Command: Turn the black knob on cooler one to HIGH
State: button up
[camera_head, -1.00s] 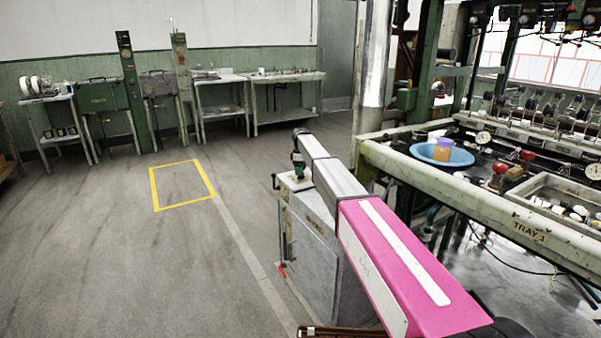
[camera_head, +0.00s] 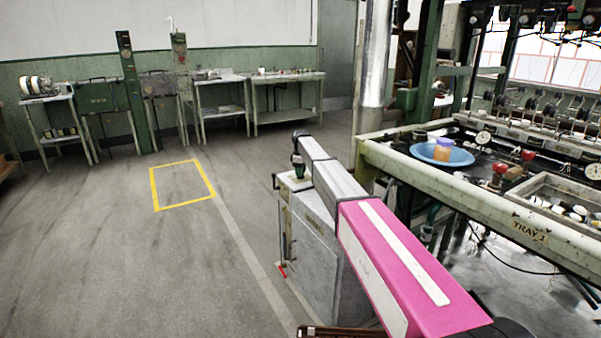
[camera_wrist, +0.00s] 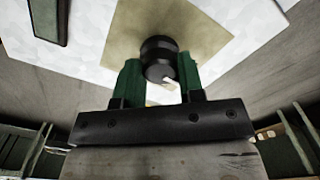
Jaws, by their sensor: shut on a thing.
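The black knob (camera_wrist: 158,58) shows in the wrist view on a tan plate (camera_wrist: 196,28) set on a pale grey surface. A small white mark shows on its near side. My gripper (camera_wrist: 161,75) has green fingers, one on each side of the knob, and is shut on it. In the head view my gripper (camera_head: 298,165) is small and points down at the top of the grey box-like cooler (camera_head: 315,255). The knob itself is hidden there. I cannot read any setting labels in either view.
Open floor with a yellow outlined square (camera_head: 183,186) lies to the left. Side tables (camera_head: 285,77) line the back wall.

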jog(key=m, duration=0.8)
jog(key=shift+m, duration=0.3)
jog(key=m, duration=0.4)
jog(key=shift+m, duration=2.3)
jog(key=o, duration=0.9)
